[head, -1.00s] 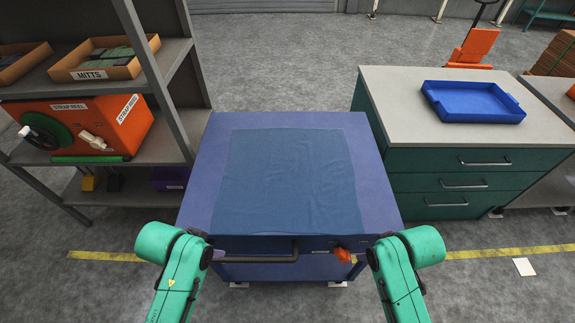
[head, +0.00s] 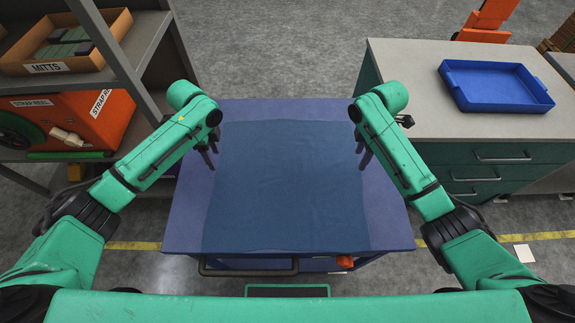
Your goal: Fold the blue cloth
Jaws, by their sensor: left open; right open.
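The blue cloth (head: 287,190) lies spread flat and unfolded on the blue press table (head: 392,225) in the head view. My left gripper (head: 210,158) is over the cloth's left edge, toward the far half. My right gripper (head: 364,158) is over the cloth's right edge at a similar depth. Both grippers are open with fingers pointing down, and neither holds cloth. I cannot tell whether the fingertips touch the cloth. The far corners of the cloth are partly close behind my arms.
A grey-topped cabinet (head: 420,75) with green drawers stands at the right, with a blue tray (head: 495,86) on it. A shelf with a mitts box (head: 65,42) and an orange strap reel machine (head: 110,125) stands close at the left. A handle (head: 248,270) runs along the table's front.

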